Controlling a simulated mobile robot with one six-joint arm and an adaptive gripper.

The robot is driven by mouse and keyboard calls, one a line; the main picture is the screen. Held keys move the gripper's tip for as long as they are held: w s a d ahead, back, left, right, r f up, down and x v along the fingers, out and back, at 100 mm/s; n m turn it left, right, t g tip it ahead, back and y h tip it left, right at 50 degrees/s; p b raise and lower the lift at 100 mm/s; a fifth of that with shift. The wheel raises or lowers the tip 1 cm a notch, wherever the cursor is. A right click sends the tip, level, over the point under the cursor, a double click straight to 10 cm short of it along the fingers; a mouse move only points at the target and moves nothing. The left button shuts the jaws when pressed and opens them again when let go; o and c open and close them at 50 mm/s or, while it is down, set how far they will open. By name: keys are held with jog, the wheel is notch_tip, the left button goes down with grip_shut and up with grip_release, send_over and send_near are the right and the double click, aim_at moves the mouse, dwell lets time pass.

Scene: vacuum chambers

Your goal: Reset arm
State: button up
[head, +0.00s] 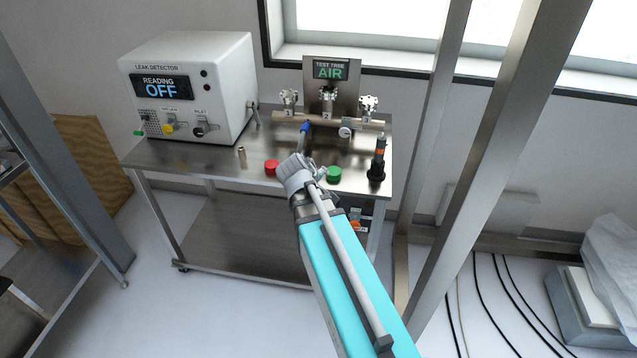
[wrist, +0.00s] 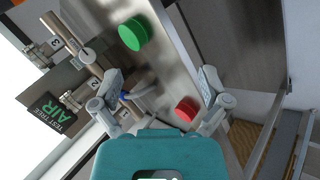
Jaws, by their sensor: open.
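My arm (head: 345,275) reaches up from the bottom of the head view over the front edge of the steel cart (head: 200,160). Its grey wrist (head: 297,172) is between the red button (head: 271,167) and the green button (head: 334,174). My gripper (wrist: 160,85) shows in the wrist view with its two fingers spread and nothing between them. In that view the green button (wrist: 133,33) is beyond the fingertips and the red button (wrist: 187,108) is beside the right finger. The fingers cannot be made out in the head view.
A leak detector (head: 190,85) reading OFF stands at the cart's left. A "TEST TREE AIR" panel (head: 331,70), a pipe with numbered valves (head: 328,118) and a blue handle (head: 304,128) stand behind the wrist. A black and orange tool (head: 378,160) stands at right. Metal posts (head: 490,150) rise farther right.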

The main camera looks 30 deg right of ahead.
dwell(0.3)
jog(key=s+a+r+m+g+y+p, duration=0.2)
jog(key=s+a+y+p, duration=0.1)
jog(key=a, duration=0.5)
jog(key=s+a+r+m+g+y+p, duration=0.2)
jog(key=s+a+y+p, duration=0.1)
jog(key=s+a+p, duration=0.3)
jog(key=shift+s+a+r+g+y, duration=0.2)
jog(key=shift+s+a+g+y, duration=0.15)
jog(key=shift+s+a, duration=0.75)
jog(key=shift+w+a, duration=0.15)
jog(key=shift+w, duration=0.1)
jog(key=shift+c, duration=0.2)
